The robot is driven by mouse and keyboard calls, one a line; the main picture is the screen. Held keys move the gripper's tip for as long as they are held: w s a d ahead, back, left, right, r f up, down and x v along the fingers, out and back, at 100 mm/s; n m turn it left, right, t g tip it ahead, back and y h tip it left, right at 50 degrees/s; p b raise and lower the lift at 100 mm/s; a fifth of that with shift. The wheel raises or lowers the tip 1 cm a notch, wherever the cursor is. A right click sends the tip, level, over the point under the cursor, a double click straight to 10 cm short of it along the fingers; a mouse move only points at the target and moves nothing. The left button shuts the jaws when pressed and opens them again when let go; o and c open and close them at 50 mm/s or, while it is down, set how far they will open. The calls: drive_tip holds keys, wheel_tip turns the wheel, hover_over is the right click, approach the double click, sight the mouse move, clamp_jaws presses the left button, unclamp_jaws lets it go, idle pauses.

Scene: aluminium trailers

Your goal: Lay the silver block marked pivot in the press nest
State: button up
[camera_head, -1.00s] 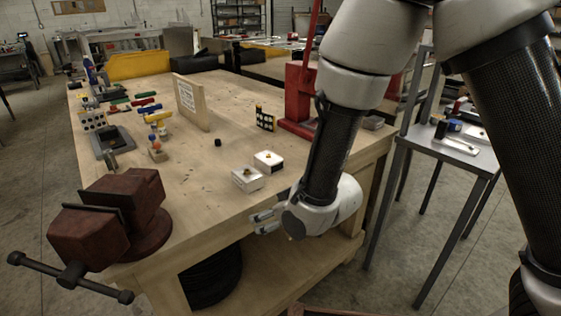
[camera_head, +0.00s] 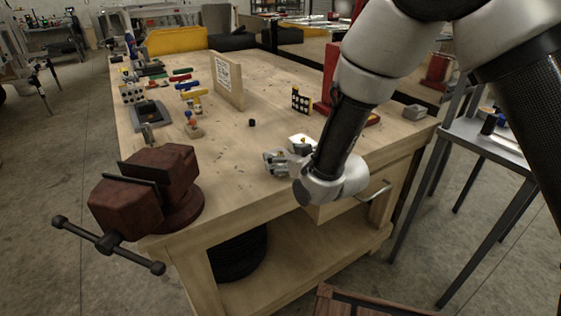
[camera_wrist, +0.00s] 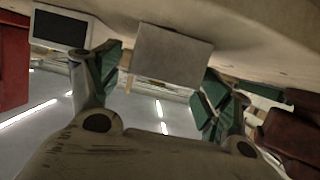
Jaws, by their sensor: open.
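My gripper (camera_head: 273,163) is open at the near edge of the bench, pointing left in the head view. In the wrist view its two green-padded fingers (camera_wrist: 160,82) stand apart. A plain grey block face (camera_wrist: 172,53) shows between and beyond them, with no mark readable; I cannot tell if it is the pivot block. My gripper hides the area of the nearer block. The red press (camera_head: 330,83) stands at the back right, its nest hidden by my arm.
A dark red vice (camera_head: 150,185) is at the bench's near left corner; it also shows in the wrist view (camera_wrist: 297,137). A small black cylinder (camera_head: 252,122), an upright signboard (camera_head: 228,82) and a dotted panel (camera_head: 301,100) stand beyond. The front middle of the bench (camera_head: 225,165) is clear.

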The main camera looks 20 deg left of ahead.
drive_tip(key=shift+r, duration=0.15)
drive_tip(key=c, duration=1.4)
